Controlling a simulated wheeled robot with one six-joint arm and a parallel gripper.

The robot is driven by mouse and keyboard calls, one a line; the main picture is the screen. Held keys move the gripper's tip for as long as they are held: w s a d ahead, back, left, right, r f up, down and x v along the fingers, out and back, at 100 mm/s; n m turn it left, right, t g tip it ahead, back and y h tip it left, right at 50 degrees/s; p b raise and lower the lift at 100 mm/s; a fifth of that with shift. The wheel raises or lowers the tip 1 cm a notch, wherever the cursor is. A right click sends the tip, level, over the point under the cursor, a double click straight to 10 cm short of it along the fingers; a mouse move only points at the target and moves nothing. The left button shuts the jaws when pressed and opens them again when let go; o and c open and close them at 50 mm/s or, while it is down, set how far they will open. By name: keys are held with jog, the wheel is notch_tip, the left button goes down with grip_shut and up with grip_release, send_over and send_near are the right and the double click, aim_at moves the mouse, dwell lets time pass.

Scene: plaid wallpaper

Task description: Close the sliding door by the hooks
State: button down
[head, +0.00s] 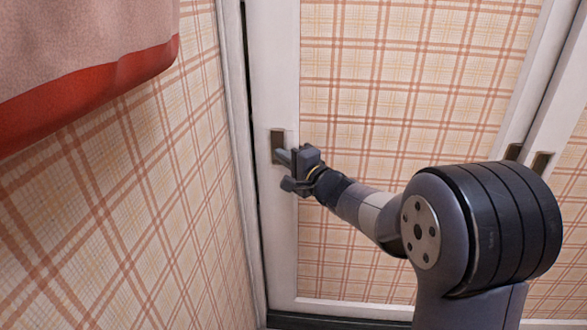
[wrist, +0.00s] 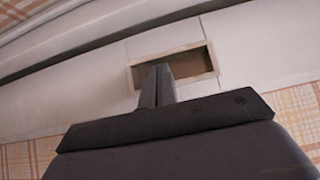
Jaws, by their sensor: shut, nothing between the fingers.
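The sliding door (head: 400,90) has a white frame and a plaid panel. A small rectangular recessed pull (head: 277,135) is set in its left upright; the pull also fills the upper middle of the wrist view (wrist: 205,60). My gripper (head: 281,156) is shut, and its fingertips (wrist: 158,70) reach into or just over this recess. I cannot tell whether they touch its inner wall. A narrow dark gap (head: 244,50) runs between the door's left edge and the white jamb. No hooks show in either view.
A plaid wall (head: 140,190) stands close on the left. Pink cloth with a red lower edge (head: 90,75) hangs at the upper left. Another white-framed panel with its own recessed pull (head: 541,163) is at the right. A dark floor track (head: 330,322) runs below the door.

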aim_at(265, 151)
jog(key=shift+w+a, duration=0.3)
jog(key=shift+a+r+p, duration=0.25)
jog(key=shift+a+p, duration=0.4)
jog(key=shift+p, duration=0.1)
jog(key=shift+a+f+p, duration=0.1)
jog(key=shift+a+p, duration=0.2)
jog(key=shift+a, duration=0.3)
jog(key=shift+s, duration=0.15)
